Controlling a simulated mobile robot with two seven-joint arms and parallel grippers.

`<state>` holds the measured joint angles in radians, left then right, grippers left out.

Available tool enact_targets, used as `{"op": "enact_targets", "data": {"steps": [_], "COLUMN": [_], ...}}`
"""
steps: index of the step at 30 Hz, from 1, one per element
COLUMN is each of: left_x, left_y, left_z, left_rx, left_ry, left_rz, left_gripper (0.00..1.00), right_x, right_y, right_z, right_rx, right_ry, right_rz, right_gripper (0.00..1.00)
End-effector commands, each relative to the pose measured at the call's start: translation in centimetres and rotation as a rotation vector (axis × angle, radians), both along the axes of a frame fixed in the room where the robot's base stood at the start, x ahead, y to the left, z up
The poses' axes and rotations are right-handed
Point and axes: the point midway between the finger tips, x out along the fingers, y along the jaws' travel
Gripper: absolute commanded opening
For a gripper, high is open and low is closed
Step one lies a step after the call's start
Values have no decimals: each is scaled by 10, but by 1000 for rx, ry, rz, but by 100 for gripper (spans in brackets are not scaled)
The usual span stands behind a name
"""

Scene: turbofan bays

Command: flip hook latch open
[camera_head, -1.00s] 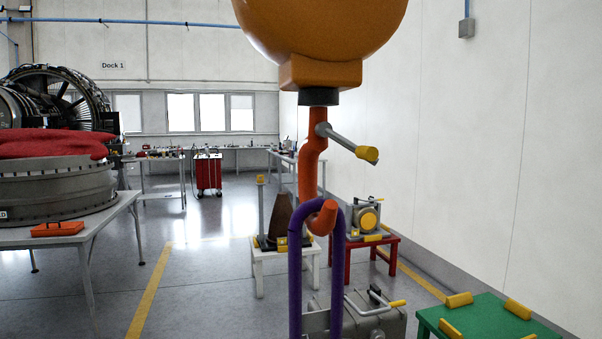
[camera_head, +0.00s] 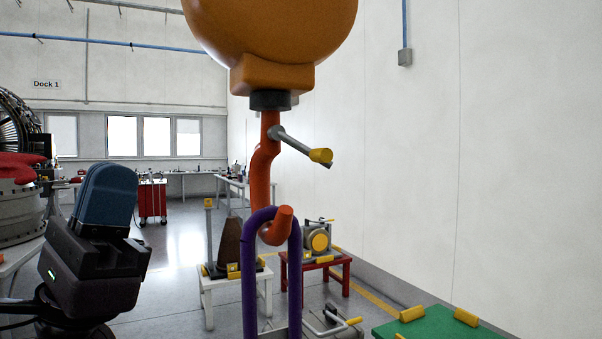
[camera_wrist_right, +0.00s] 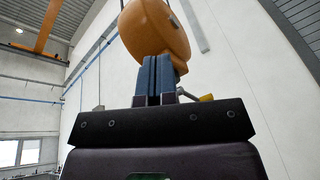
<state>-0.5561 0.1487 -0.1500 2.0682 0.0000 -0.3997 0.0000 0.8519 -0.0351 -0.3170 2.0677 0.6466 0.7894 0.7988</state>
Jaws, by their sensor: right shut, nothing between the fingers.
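A red-orange crane hook (camera_head: 261,180) hangs below an orange hoist body (camera_head: 270,40). A grey latch lever (camera_head: 290,138) with a yellow tip (camera_head: 320,156) sticks out from the upper hook to the right and slopes down. A purple sling (camera_head: 250,270) loops over the hook's bend. My right gripper (camera_head: 108,180), black with blue fingers, stands at the left with its fingers up, apart from the hook. In the right wrist view its shut fingers (camera_wrist_right: 158,75) are empty and cover the hook; the yellow tip (camera_wrist_right: 206,98) shows to their right. My left gripper is not in view.
Below the hook are a white stand (camera_head: 207,290), a red stand (camera_head: 335,270) holding a grey-yellow unit, and a green table (camera_head: 440,325) at lower right. An engine section (camera_head: 15,215) stands at the left. Space between my gripper and the hook looks clear.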

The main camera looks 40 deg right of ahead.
Motion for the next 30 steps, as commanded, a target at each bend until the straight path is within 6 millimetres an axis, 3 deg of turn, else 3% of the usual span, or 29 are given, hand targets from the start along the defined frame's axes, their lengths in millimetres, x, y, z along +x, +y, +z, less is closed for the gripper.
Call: {"op": "enact_targets", "data": {"steps": [5,12,20,26,30], "left_x": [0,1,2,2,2], "left_y": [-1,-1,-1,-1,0], "left_z": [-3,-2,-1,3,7], "left_rx": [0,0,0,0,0], "left_ry": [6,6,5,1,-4], "left_rz": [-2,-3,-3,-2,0], "left_gripper": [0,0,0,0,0], "right_x": [-27,-33,-29,-30,-31], "right_y": [-25,-54,-65,-80,-102], "right_z": [10,-12,-33,-27,-17], "right_rx": [291,609,747,750,749], "right_ry": [-275,-614,-791,-802,-802], "right_rz": [382,760,893,897,896], "right_gripper": [0,0,0,0,0]}}
